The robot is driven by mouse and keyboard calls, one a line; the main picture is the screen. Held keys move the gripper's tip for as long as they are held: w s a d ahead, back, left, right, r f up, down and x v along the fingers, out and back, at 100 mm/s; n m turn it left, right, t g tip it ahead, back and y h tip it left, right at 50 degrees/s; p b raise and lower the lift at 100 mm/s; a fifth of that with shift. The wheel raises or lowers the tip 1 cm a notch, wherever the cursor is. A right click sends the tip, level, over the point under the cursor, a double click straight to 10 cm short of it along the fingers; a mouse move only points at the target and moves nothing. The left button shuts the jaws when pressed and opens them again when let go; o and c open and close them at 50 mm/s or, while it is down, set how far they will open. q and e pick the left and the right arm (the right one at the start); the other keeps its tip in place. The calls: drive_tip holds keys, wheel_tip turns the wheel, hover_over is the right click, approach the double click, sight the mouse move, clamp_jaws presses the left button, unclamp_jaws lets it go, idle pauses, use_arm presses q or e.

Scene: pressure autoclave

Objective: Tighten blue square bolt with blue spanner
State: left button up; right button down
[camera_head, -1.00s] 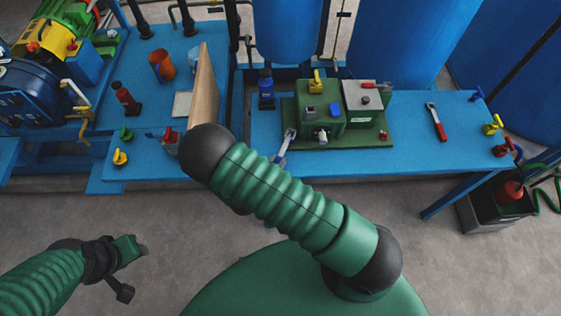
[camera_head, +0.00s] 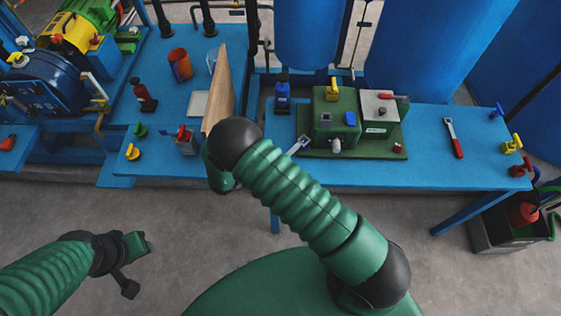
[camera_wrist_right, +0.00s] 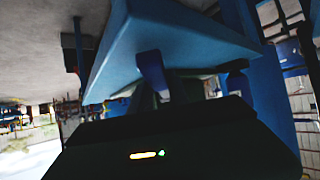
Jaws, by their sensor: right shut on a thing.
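The green block (camera_head: 337,112) stands on a green base on the blue bench. A blue square piece (camera_head: 350,118), seemingly the blue square bolt, is on its front. The silver head of a spanner (camera_head: 299,145) shows left of the block, above the bench; whether it touches anything is unclear. My right forearm hides its handle and my right gripper in the head view. In the right wrist view my right gripper (camera_wrist_right: 158,88) is shut on a blue handle (camera_wrist_right: 152,72), seemingly the blue spanner. My left gripper (camera_head: 146,245) hangs over the floor, its jaws unclear.
A red-handled spanner (camera_head: 454,137) lies on the bench's right part. A wooden board (camera_head: 219,90) stands upright left of the block, and a blue bottle (camera_head: 283,96) is behind it. Yellow and red valves (camera_head: 514,144) edge the right end.

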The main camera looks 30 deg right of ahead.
drive_tip(key=c, duration=1.2)
unclamp_jaws()
drive_tip(key=shift+o, duration=0.2)
drive_tip(key=shift+a, duration=0.1)
drive_tip(key=v, duration=1.7)
